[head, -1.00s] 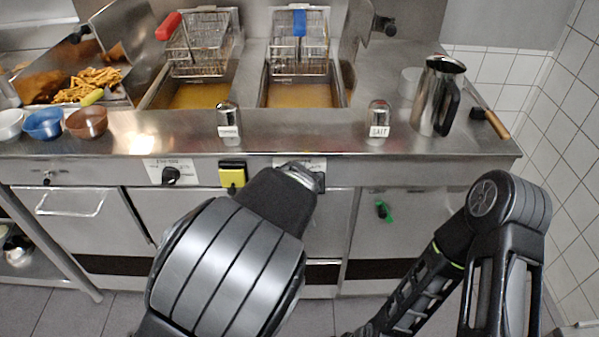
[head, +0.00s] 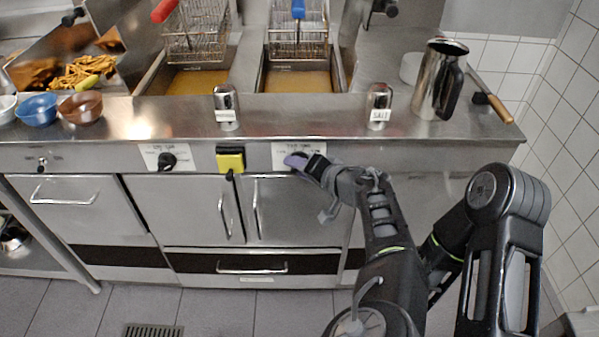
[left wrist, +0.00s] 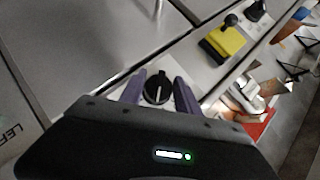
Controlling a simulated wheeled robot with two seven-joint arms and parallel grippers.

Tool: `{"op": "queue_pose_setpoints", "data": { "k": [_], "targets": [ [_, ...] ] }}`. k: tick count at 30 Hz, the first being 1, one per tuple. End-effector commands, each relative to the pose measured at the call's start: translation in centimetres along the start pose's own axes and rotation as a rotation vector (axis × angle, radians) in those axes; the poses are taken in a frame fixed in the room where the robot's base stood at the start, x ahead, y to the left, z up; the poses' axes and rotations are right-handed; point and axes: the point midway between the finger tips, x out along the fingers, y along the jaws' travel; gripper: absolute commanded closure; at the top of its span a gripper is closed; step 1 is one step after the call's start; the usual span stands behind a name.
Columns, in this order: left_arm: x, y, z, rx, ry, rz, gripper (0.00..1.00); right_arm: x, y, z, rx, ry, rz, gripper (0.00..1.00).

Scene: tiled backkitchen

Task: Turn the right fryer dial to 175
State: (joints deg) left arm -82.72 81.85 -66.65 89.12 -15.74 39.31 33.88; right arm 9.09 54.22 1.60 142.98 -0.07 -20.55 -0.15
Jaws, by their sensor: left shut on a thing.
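The right fryer dial is a black round knob (left wrist: 158,90) with a pale pointer line, on a white scale plate (head: 285,149) on the fryer's front panel. Its numbers are too small to read. My left gripper (head: 296,161) is at this dial and hides most of it in the head view. In the left wrist view its two purple fingers (left wrist: 157,92) stand on either side of the knob, shut on it. The left fryer dial (head: 167,161) is on its own plate further left. My right gripper is not in view.
A yellow switch box (head: 230,159) sits between the dials. On the counter edge above stand a shaker (head: 226,105) and a salt shaker (head: 379,104). A steel jug (head: 440,80) is further right. Cabinet doors with bar handles (head: 256,209) lie below the panel.

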Motion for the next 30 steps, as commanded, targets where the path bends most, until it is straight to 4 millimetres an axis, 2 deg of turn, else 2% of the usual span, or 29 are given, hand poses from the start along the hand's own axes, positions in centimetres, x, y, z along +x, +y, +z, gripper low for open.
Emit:
{"op": "queue_pose_setpoints", "data": {
  "k": [7,24,25,30],
  "targets": [
    [0.16,0.19,0.15,0.090,-0.001,-0.089,1.00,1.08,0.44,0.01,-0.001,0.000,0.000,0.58],
    [0.17,0.05,0.21,0.121,-0.005,-0.119,1.00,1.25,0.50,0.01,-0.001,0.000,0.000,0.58],
    [0.18,0.05,0.22,0.121,-0.005,-0.119,0.60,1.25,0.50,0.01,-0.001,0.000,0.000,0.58],
    [0.14,0.04,0.16,0.120,-0.004,-0.118,0.46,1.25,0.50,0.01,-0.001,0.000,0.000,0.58]
  ]
}}
